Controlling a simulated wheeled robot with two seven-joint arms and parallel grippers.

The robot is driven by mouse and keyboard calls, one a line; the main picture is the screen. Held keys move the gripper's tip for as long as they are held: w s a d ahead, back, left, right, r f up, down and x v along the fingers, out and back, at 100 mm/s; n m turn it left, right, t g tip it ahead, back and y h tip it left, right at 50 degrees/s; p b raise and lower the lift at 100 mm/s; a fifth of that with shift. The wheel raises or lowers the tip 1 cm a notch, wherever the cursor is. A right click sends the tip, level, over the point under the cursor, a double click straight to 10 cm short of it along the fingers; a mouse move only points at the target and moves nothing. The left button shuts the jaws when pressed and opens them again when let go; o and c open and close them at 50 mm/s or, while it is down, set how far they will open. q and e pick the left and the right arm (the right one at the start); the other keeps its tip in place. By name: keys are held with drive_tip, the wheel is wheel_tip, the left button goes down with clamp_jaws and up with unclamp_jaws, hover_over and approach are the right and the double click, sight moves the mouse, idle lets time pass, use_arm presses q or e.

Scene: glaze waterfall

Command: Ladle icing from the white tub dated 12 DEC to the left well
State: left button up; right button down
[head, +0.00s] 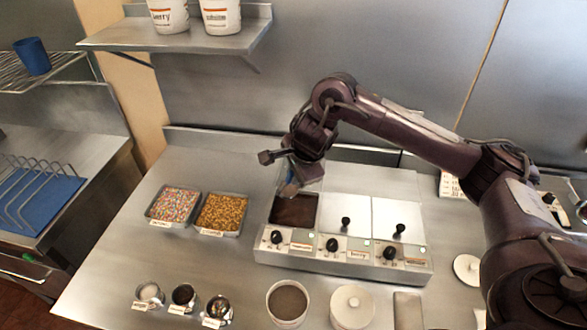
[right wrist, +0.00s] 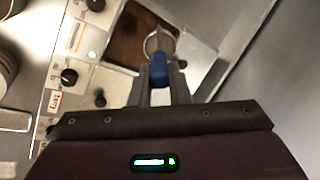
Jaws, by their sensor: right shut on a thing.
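My right gripper (head: 288,188) is over the left well (head: 293,210) of the steel warmer, which holds brown icing. In the right wrist view the gripper (right wrist: 159,84) is shut on the blue handle of a ladle (right wrist: 160,73). The ladle's round bowl is over the edge of the brown-filled well (right wrist: 126,40); I cannot tell whether it holds icing. An open white tub (head: 288,303) with grey-brown contents stands in front of the warmer. A lidded white tub (head: 352,307) stands beside it. No 12 DEC date is readable. My left gripper is not in view.
Two white lids with black knobs (head: 345,222) cover the other wells. Trays of sprinkles (head: 173,205) and golden bits (head: 222,213) lie to the left. Several small bowls (head: 183,295) stand at the front left. Two labelled tubs (head: 168,15) stand on the wall shelf (head: 120,38).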

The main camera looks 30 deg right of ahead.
drive_tip(key=shift+s+d, duration=0.1)
drive_tip(key=shift+s, duration=0.15)
drive_tip(key=s+f+t+b, duration=0.4)
drive_tip(key=s+t+b, duration=0.3)
drive_tip(key=b, duration=2.4)
drive_tip(key=shift+f+t+b, duration=0.35)
drive_tip(key=shift+t+b, duration=0.05)
drive_tip(key=shift+t, duration=0.9)
idle(4.5)
